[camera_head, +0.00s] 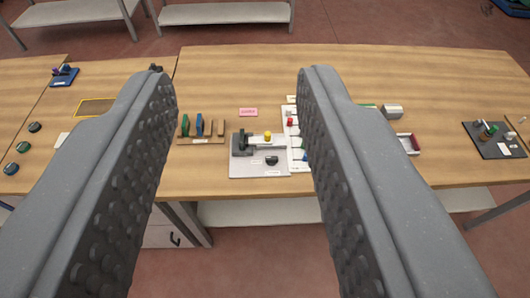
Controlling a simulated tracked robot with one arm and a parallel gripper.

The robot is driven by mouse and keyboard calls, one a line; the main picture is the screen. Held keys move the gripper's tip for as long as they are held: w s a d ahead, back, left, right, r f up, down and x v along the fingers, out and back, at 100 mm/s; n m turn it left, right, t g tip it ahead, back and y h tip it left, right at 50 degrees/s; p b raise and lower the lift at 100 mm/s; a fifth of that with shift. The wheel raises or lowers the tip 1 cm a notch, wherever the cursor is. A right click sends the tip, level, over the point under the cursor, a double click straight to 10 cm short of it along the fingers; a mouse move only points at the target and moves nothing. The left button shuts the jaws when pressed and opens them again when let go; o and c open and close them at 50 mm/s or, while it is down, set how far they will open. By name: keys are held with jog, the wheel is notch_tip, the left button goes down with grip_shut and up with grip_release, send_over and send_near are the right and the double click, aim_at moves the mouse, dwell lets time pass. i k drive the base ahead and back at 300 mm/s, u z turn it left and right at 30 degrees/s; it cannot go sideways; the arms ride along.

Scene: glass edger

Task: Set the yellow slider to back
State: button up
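The yellow slider (267,136) is a small yellow knob on a grey device plate (258,170) near the middle of the wooden table. It stands between a dark grey block on its left and a white labelled panel on its right. A small black knob (272,160) sits in front of it on the same plate. My gripper (235,85) is wide open and empty. Its two grey fingers fill the left and right foreground, high above and well apart from the slider. The right finger hides part of the table and of the white panel.
A wooden rack (202,139) with coloured upright pieces stands left of the device. A pink card (248,112) lies behind it. The white panel (297,150) carries coloured knobs. A dark tray (494,140) lies far right. The table behind the device is mostly clear.

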aim_at(267, 140)
jog(key=z, duration=0.3)
jog(key=i, duration=1.1)
jog(key=u, duration=0.3)
